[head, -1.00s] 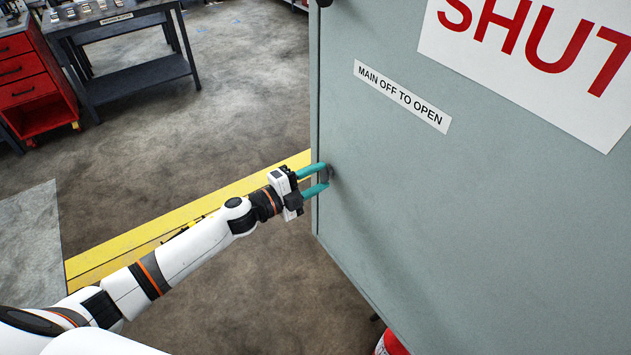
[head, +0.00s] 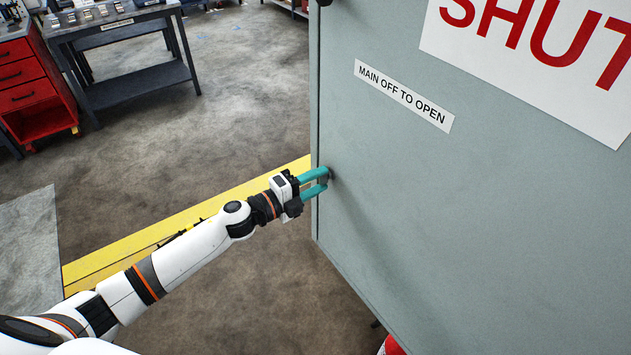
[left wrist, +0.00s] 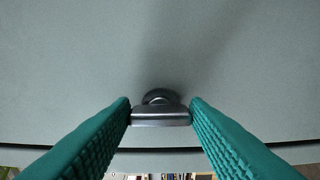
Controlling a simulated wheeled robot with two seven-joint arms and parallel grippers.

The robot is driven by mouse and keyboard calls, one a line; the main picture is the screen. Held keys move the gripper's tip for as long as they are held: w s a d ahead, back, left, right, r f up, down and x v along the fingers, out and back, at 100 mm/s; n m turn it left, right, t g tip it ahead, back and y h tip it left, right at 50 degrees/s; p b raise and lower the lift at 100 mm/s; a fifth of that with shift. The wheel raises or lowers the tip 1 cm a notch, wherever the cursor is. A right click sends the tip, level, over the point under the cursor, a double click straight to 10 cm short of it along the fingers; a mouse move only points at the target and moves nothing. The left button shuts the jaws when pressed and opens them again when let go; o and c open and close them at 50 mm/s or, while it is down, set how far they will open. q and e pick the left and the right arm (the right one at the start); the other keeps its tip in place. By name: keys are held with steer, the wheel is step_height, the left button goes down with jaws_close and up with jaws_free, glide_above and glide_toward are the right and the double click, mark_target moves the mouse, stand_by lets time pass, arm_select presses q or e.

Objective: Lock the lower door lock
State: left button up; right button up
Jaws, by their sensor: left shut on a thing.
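The grey-green cabinet door (head: 450,200) fills the right of the head view and looks shut. The lower door lock (left wrist: 160,113) shows in the left wrist view as a dark grey wing handle on a round boss, its bar lying level across that picture. My left gripper (head: 328,180) is at the door's left edge, its teal fingers shut on the lock. In the left wrist view the fingers (left wrist: 160,116) press the two ends of the bar. In the head view the fingers hide most of the lock. My right gripper is not in view.
The door carries a "MAIN OFF TO OPEN" label (head: 403,95) and a large "SHUT" sign (head: 560,60). A dark fitting (head: 324,3) is at the top edge. A workbench (head: 125,60) and red drawer cabinet (head: 32,90) stand far left. Yellow floor stripe (head: 130,245) runs below my arm.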

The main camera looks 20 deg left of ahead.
arm_select(q)
steer(key=o, duration=1)
steer(key=shift+s, duration=0.1)
steer(key=shift+b+v, duration=1.65)
steer(key=shift+v, duration=4.35)
